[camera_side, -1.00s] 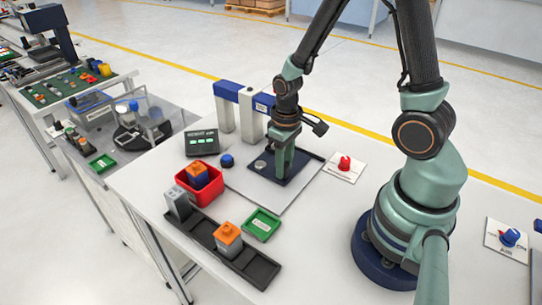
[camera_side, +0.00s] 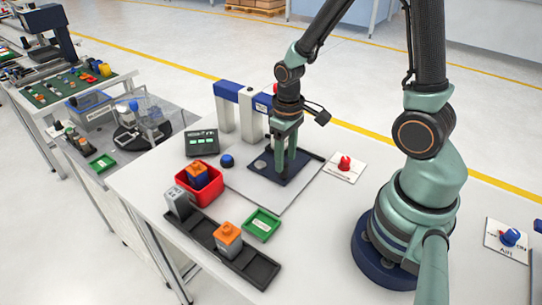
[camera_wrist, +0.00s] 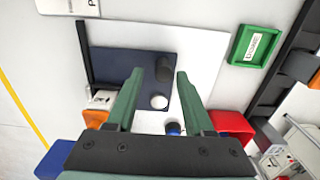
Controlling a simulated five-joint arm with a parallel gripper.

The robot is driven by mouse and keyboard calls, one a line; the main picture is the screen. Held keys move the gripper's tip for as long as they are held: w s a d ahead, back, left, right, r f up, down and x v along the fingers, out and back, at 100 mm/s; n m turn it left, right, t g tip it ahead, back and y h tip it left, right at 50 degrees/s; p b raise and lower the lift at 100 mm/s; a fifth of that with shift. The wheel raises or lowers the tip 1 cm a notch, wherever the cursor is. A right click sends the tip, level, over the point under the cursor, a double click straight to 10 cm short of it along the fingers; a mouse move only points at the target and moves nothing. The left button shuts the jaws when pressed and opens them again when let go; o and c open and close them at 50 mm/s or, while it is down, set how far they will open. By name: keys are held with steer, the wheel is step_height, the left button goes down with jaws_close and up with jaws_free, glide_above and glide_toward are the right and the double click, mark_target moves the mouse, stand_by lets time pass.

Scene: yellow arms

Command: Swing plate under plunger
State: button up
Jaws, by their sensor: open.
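A dark blue plate (camera_side: 300,173) lies on a white base sheet (camera_side: 247,187), in front of a press frame (camera_side: 245,103) with white columns and a blue top. In the wrist view, the plate (camera_wrist: 115,62) carries a dark upright peg (camera_wrist: 163,69) and a pale round disc (camera_wrist: 159,102). My gripper (camera_side: 285,174) points down over the plate, its two fingers apart. In the wrist view, my gripper (camera_wrist: 160,72) has the peg between its fingertips, with gaps at both sides. The plunger itself cannot be made out.
A blue button (camera_side: 227,160), a green-lit display box (camera_side: 201,142) and a red bin (camera_side: 207,202) stand left of the plate. A red knob (camera_side: 344,163) is at its right. A green tray (camera_side: 262,224) and a dark rack (camera_side: 257,270) with blocks lie nearer the front.

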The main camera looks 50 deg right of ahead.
steer(key=shift+r, duration=2.45)
steer(key=shift+r, duration=0.1)
steer(key=a+r+t, duration=0.2)
steer(key=r, duration=0.5)
steer(key=s+a+r+t, duration=0.1)
steer(key=a+r+t, duration=0.1)
steer(key=r, duration=0.5)
steer(key=shift+s+r+t, duration=0.15)
steer(key=shift+s+t, duration=0.1)
steer(key=shift+t, duration=0.55)
